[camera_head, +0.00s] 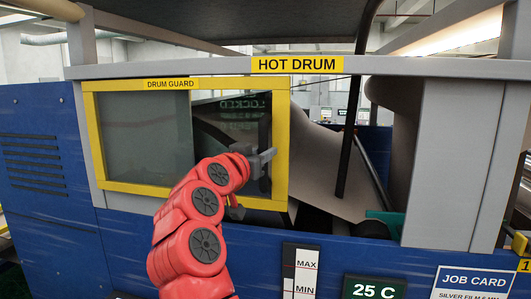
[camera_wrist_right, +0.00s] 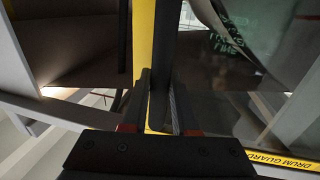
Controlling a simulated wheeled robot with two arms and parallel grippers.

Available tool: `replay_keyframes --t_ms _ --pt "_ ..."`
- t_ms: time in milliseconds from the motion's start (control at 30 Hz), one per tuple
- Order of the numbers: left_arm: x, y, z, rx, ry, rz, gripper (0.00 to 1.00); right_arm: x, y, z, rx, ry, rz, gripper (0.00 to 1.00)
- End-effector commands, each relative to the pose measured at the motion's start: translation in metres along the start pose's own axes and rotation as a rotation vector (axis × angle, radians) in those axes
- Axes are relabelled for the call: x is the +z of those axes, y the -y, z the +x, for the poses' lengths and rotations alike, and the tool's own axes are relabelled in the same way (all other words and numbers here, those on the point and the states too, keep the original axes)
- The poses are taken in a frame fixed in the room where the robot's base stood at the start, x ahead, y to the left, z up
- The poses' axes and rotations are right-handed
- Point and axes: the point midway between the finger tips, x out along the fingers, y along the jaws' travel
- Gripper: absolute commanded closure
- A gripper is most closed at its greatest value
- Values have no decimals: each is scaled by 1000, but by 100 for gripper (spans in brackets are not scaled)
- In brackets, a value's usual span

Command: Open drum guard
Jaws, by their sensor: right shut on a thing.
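The drum guard (camera_head: 188,83) is a yellow-framed window with a "DRUM GUARD" label on its top rail, at the left of the machine front in the head view. Its left part is a grey pane; its right part is see-through. My right gripper (camera_head: 262,160) is at the dark upright handle (camera_head: 265,133) beside the frame's right side. In the right wrist view the gripper (camera_wrist_right: 160,115) is shut around the dark handle bar (camera_wrist_right: 163,45), next to the yellow frame (camera_wrist_right: 143,40). My left gripper is not in view.
A grey beam (camera_head: 420,67) with a "HOT DRUM" sign (camera_head: 297,64) runs above the guard. Right of the guard is an uncovered gap with a pale sheet (camera_head: 318,170) and a dark slanted rod (camera_head: 352,130). A blue panel (camera_head: 60,235) lies below, with a 25 C display (camera_head: 374,289).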

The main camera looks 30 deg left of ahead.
Motion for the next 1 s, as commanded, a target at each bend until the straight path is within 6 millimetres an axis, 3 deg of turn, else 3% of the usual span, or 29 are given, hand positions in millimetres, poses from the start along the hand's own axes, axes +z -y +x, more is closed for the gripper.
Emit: replay_keyframes --t_ms 67,100,267,533,667,1000 --pt "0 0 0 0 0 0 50 0 1 0 -3 0 0 100" --pt "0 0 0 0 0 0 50 0 1 0 -3 0 0 69" --pt "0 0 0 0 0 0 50 0 1 0 -2 0 -1 43" --pt "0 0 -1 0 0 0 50 0 0 0 -1 0 -1 43" --pt "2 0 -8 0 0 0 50 4 1 -10 -1 -1 -2 43" --pt "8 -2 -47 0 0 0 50 5 1 -82 -3 -2 3 43"
